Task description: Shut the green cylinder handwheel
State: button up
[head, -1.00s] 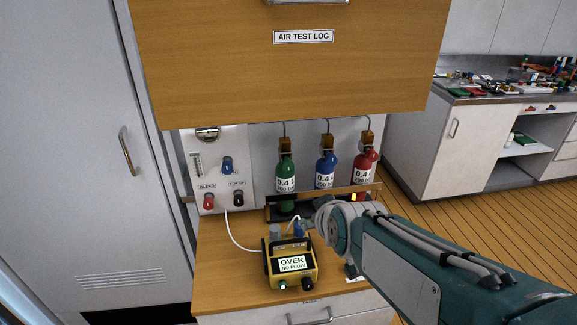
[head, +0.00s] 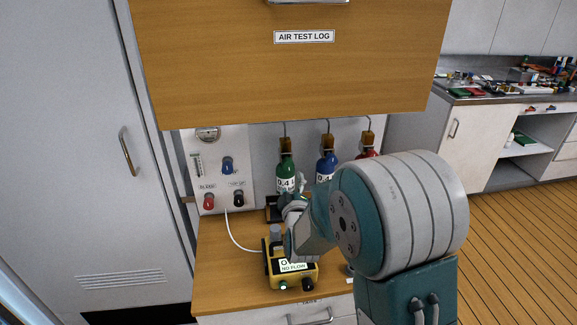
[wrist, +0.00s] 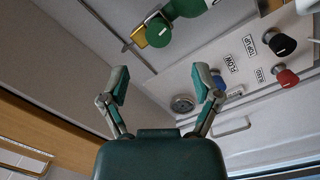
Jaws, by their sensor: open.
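The green cylinder (head: 286,170) hangs upright at the left of the rack in the head view, with a brass-coloured valve (head: 285,146) on top. In the wrist view the green cylinder (wrist: 186,8) shows at the top edge, with a round dark green handwheel (wrist: 158,33) beside a brass block. My gripper (wrist: 160,82) is open and empty, its two fingers spread wide. The handwheel lies beyond the fingertips, apart from them. In the head view my arm covers the cylinder's lower part, and my fingers are mostly hidden.
The blue cylinder (head: 326,165) and red cylinder (head: 367,154) hang to the right, partly behind my arm. A panel with red, blue and black knobs (head: 227,166) stands left. A yellow meter (head: 290,277) sits on the bench below. A wooden cabinet (head: 290,80) overhangs the cylinders.

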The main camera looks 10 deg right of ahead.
aim_at(289, 167)
jog(key=w, duration=0.9)
jog(key=shift+w+d, duration=0.15)
jog(key=shift+d, duration=0.05)
jog(key=shift+c, duration=0.4)
grip_shut()
